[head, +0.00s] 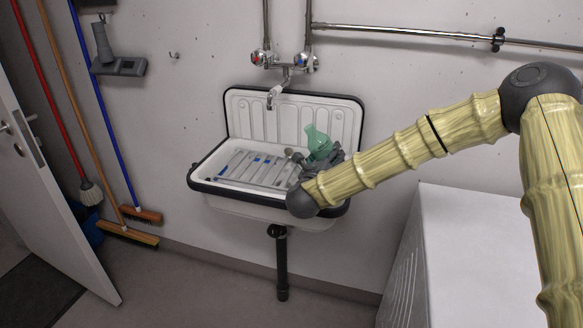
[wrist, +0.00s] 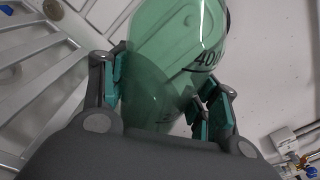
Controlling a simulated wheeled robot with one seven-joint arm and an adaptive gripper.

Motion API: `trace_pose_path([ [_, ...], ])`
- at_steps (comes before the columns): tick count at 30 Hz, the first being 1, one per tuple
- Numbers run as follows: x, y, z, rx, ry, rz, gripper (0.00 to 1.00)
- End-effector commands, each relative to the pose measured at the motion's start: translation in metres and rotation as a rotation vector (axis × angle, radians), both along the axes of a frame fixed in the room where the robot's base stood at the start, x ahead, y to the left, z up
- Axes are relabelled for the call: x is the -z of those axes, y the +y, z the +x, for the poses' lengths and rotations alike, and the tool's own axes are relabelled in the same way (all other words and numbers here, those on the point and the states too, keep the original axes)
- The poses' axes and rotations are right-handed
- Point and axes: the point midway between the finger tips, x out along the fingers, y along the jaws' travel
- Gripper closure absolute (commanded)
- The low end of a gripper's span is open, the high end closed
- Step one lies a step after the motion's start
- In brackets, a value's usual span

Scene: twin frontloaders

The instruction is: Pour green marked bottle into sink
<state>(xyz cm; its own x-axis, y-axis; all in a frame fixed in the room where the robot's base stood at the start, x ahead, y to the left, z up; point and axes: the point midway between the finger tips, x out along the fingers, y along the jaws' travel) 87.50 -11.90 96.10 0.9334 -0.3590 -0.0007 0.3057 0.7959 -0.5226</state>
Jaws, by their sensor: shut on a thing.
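The green translucent bottle (head: 318,140) is above the right part of the sink, tilted in the head view. In the wrist view the bottle (wrist: 165,60) fills the middle, with dark marking partly visible at its right. My gripper (head: 325,160) is shut on the bottle; its teal-padded fingers (wrist: 160,95) press on both sides of it. The white sink (head: 230,205) with a dark rim hangs on the wall below. The bottle's opening and any liquid cannot be made out.
A metal rack (head: 245,168) lies across the sink. A faucet (head: 274,97) with two valves (head: 259,58) is above it. A white appliance (head: 470,250) stands at the right. Brooms (head: 127,232) lean on the left wall near an open door (head: 45,190).

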Motion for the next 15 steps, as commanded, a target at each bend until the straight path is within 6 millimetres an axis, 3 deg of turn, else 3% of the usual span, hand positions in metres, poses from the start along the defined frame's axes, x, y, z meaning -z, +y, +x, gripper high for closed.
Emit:
trace_pose_path([
  [15, -0.019, -0.005, -0.001, 0.000, 0.019, -0.259, 0.83],
])
